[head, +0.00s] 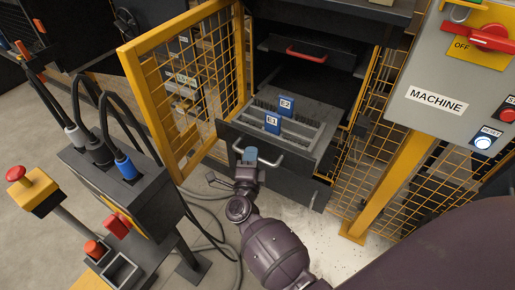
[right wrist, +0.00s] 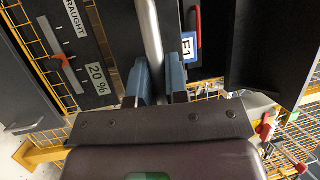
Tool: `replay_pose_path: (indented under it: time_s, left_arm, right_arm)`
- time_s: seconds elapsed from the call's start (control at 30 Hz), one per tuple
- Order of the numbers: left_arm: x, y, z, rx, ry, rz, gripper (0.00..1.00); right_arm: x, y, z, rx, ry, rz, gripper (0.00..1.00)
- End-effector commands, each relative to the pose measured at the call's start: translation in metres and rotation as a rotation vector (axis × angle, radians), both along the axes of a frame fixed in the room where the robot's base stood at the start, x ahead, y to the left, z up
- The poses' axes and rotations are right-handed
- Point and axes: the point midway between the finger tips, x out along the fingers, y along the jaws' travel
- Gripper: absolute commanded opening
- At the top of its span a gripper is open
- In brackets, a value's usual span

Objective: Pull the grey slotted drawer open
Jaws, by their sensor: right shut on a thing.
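The grey slotted drawer (head: 318,118) sits in the dark cabinet behind the open yellow mesh gate. It stands partly out, with its slotted inside showing from above and blue tags E1 (head: 273,122) and E2 (head: 286,104) upright in it. A pale bar handle (head: 270,162) runs across its dark front. My right gripper (head: 250,156) is shut on the left part of this handle. In the right wrist view, the blue fingers (right wrist: 158,82) lie on both sides of the handle bar (right wrist: 150,35). My left gripper is in neither view.
The yellow mesh gate (head: 185,90) stands open left of the drawer. A grey machine panel (head: 450,85) is at the right. A dark box with cables (head: 115,180) stands at the left front. Hoses (head: 205,225) lie on the floor. A red handle (head: 305,52) is above the drawer.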

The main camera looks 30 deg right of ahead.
Motion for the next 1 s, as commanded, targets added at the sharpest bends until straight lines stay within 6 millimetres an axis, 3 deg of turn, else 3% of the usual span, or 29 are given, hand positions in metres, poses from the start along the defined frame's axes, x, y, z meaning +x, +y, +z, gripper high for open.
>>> replay_pose_path:
  time_s: [0.2,0.63,0.67,0.8,1.0]
  left_arm:
    - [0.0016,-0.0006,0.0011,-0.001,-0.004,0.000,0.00]
    - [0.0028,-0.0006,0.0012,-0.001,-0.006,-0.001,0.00]
    - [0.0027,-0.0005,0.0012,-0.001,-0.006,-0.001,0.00]
    - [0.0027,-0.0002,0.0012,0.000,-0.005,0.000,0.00]
    - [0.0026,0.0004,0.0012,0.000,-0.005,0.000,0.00]
  right_arm:
    - [-0.0061,0.0098,-0.0009,0.001,0.002,0.001,0.00]
    - [-0.0071,0.0115,-0.0010,0.000,0.002,0.000,0.00]
    - [-0.0071,0.0115,-0.0010,0.000,0.002,0.000,0.18]
    - [-0.0069,0.0114,-0.0008,0.001,0.001,0.000,0.39]
    - [-0.0067,0.0112,-0.0003,0.001,0.001,0.000,0.39]
